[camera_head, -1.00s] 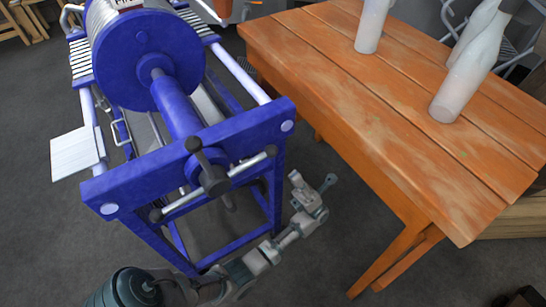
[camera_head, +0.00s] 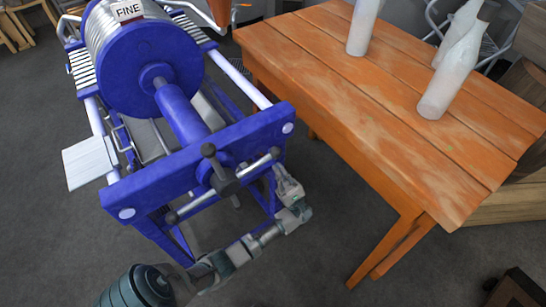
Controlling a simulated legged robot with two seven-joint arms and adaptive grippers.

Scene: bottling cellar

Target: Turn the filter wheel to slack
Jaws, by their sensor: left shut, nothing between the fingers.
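The blue filter press stands at the left. Its filter wheel (camera_head: 223,181) is a dark hub with crossing grey bars and black knobs, on the front of the blue end beam (camera_head: 145,192). One bar points up and right, its opposite down and left; a shorter knobbed bar points up. My left gripper (camera_head: 281,173) is shut and empty. It is just below and right of the up-right bar's knob (camera_head: 273,153); I cannot tell whether it touches. The left arm comes in from the bottom left, below the wheel. My right gripper is not in view.
An orange wooden table (camera_head: 400,140) with white bottles (camera_head: 450,80) stands to the right of the press. A white plate (camera_head: 88,163) juts from the press's left side. A dark box-like thing (camera_head: 515,290) is at the bottom right. Floor between press and table is clear.

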